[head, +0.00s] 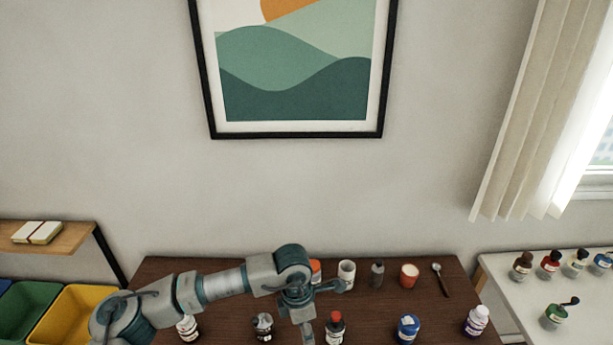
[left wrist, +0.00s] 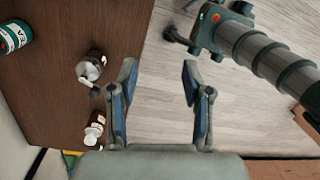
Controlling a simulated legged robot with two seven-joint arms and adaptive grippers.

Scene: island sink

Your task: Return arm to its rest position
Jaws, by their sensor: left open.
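My left arm (head: 215,285) comes in from the left over the dark brown table (head: 165,268) and bends down at the wrist. Its gripper is partly hidden in the head view. In the left wrist view, my left gripper (left wrist: 159,75) is open and empty, with its two blue-padded fingers apart over the pale wood floor (left wrist: 165,120). My right gripper is not seen.
Bins (head: 77,312) stand left; a white table (head: 510,295) with bottles stands right.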

